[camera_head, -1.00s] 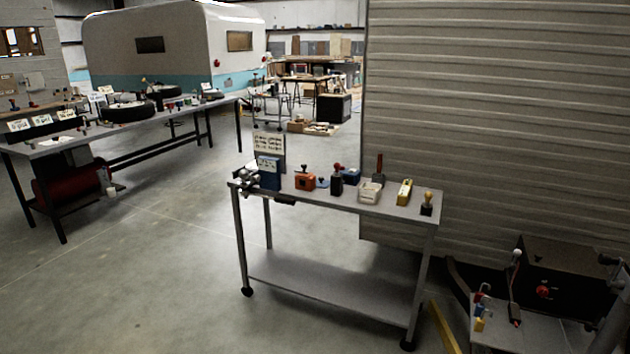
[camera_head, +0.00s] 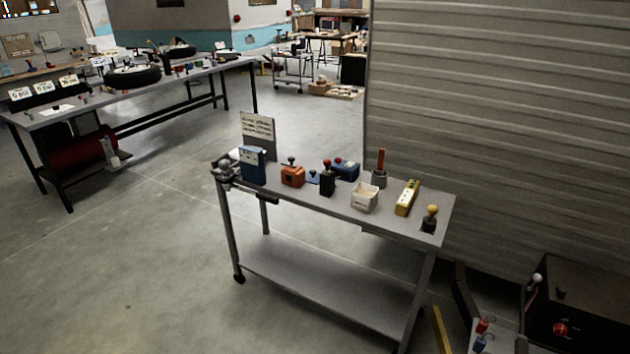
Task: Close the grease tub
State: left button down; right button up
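A grey wheeled cart (camera_head: 300,200) stands in the middle of the view with several small items on its top. A small cream open-topped box (camera_head: 364,200) stands near the cart's front edge. A small grey cup (camera_head: 379,179) with an orange-brown handle rising from it stands behind the box. A flat blue item (camera_head: 313,177) lies between an orange block and a black one. I cannot tell at this distance which of these is the grease tub. Neither of my grippers is in view.
A blue box (camera_head: 252,166), an orange knobbed block (camera_head: 292,177), a yellow block (camera_head: 407,198) and a yellow-knobbed stand (camera_head: 429,220) share the cart top. A ribbed wall (camera_head: 500,130) rises behind. A long workbench (camera_head: 120,98) stands left. Floor (camera_head: 140,240) is clear left of the cart.

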aim_at(364, 198)
jog(key=i+j+z, duration=0.45)
jog(key=i+j, duration=0.3)
jog(key=i, duration=0.25)
jog(key=i+j+z, duration=0.5)
jog(key=i+j, duration=0.35)
jog(key=j, duration=0.25)
